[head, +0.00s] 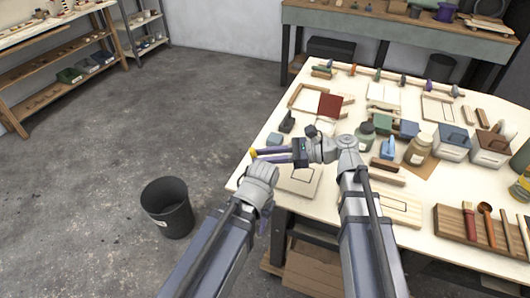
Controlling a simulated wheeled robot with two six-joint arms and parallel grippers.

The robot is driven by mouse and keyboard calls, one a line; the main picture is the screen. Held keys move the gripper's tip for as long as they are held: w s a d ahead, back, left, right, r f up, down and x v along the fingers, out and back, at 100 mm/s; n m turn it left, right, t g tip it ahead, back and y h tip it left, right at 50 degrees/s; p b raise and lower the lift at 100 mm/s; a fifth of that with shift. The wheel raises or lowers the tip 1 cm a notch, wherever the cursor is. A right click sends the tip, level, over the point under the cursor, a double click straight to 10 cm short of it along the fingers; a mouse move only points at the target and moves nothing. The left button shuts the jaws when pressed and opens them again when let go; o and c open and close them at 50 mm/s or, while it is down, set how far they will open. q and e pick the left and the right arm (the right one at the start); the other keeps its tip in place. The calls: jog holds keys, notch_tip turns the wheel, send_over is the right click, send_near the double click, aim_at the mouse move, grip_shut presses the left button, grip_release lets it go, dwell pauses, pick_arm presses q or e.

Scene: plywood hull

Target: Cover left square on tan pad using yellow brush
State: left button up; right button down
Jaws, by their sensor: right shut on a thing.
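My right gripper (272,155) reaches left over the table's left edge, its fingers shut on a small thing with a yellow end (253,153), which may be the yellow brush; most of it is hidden. Another light pad (399,208) with an outlined rectangle lies further right, partly behind my right arm. My left arm comes in from below, and its gripper does not show.
The cream table (455,235) is crowded with jars, boxes and blocks. A wooden holder (454,222) with brushes and spoons lies at the right front. A black bin (167,208) stands on the floor at left.

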jog(key=shift+s+d, duration=0.1)
jog(key=shift+s, duration=0.1)
jog(key=shift+s+d, duration=0.15)
jog(key=shift+d, duration=0.25)
dwell(0.3)
jog(key=shift+w+d, duration=0.2)
jog(key=shift+w, duration=0.4)
jog(key=shift+w+d, duration=0.2)
jog(key=shift+w, duration=0.4)
jog(key=shift+w, duration=0.15)
jog(key=shift+w+d, duration=0.2)
jog(key=shift+w, duration=0.35)
jog(key=shift+w+d, duration=0.2)
jog(key=shift+w, duration=0.3)
jog(key=shift+w, duration=0.15)
jog(key=shift+w+d, duration=0.2)
jog(key=shift+w, duration=0.3)
jog(key=shift+w+d, duration=0.2)
jog(key=shift+w, duration=0.3)
jog(key=shift+d, duration=0.15)
